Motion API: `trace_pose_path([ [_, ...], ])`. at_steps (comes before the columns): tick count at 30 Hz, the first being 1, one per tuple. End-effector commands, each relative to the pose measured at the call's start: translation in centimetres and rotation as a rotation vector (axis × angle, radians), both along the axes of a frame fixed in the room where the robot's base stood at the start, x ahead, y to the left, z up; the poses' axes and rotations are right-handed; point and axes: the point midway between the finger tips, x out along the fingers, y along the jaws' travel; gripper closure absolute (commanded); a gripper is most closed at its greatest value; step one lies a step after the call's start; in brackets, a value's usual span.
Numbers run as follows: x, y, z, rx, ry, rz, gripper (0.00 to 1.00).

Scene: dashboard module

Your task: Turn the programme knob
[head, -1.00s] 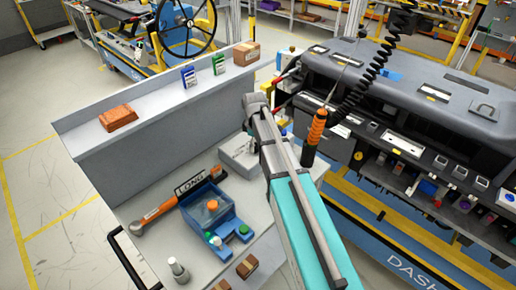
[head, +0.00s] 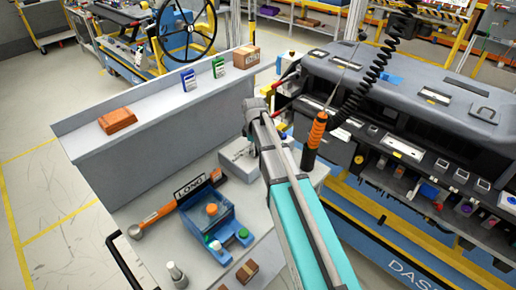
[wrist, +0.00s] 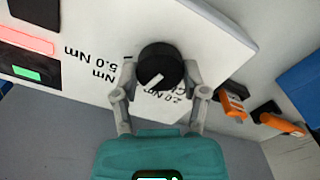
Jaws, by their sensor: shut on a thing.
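The programme knob (wrist: 161,66) is round and black with a short white pointer line, set slantwise in the wrist view. It sits on a white panel (wrist: 212,32) with printed torque labels, "5.0 Nm" (wrist: 90,56) to its left and "2.0 Nm" just below it, partly covered. My gripper (wrist: 160,78) is shut on the knob, one finger on each side.
The wrist view shows a red display (wrist: 25,36), a green display (wrist: 27,74) and orange parts (wrist: 233,103) beside the panel.

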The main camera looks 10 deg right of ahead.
Motion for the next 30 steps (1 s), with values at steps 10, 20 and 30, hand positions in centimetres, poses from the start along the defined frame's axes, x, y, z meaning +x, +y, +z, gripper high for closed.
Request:
trace_pose_path([
  [10, 0.18, -0.10, -0.01, -0.002, -0.004, -0.073, 0.91],
  [20, 0.23, -0.14, -0.01, -0.003, -0.005, -0.092, 0.91],
  [30, 0.15, -0.10, -0.01, -0.001, -0.003, -0.091, 0.08],
])
